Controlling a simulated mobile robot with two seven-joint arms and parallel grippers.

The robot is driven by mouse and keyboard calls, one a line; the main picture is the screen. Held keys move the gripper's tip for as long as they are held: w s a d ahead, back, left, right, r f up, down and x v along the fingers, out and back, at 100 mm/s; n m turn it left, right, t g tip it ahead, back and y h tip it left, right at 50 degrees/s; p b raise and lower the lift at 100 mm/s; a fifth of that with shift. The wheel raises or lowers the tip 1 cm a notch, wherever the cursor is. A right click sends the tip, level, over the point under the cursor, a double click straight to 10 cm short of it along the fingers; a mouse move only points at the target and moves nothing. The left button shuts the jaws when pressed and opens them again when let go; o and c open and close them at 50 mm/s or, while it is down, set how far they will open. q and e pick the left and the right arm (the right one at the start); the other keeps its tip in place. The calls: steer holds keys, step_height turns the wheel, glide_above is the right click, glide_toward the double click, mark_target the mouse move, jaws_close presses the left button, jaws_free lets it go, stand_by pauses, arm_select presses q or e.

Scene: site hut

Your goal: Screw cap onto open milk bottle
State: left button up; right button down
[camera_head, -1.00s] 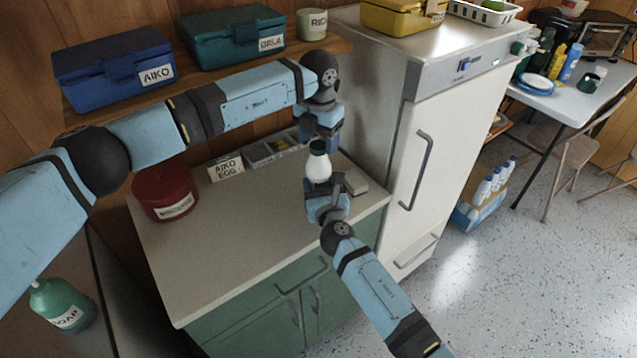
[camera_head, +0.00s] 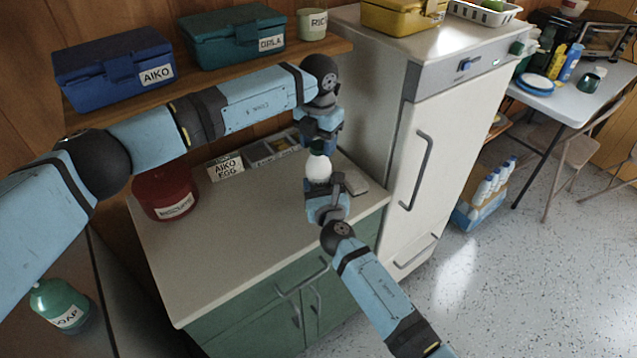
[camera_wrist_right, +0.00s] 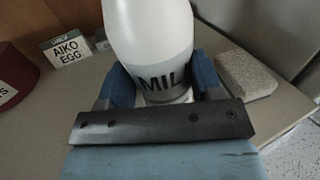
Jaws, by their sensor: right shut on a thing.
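The white milk bottle (camera_head: 318,170) stands upright over the counter. In the right wrist view its white body and "MIL" lettering (camera_wrist_right: 158,84) show between the fingers. My right gripper (camera_head: 325,190) is shut around its lower part. My left gripper (camera_head: 319,142) points down directly above the bottle's top. A dark green cap (camera_head: 317,150) shows at the bottle's mouth, right under the left fingers and partly hidden by them. I cannot tell whether those fingers grip it or how firmly it sits on the neck.
The white fridge (camera_head: 450,150) stands to the right. The counter front is clear.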

arm_select(q)
steer(key=shift+o, duration=1.2)
step_height(320, 180, up, 12)
arm_select(e)
steer(key=shift+c, duration=1)
jaws_free()
steer(key=shift+s, duration=0.15)
steer(key=v, duration=1.3)
steer(key=shift+s, duration=0.25)
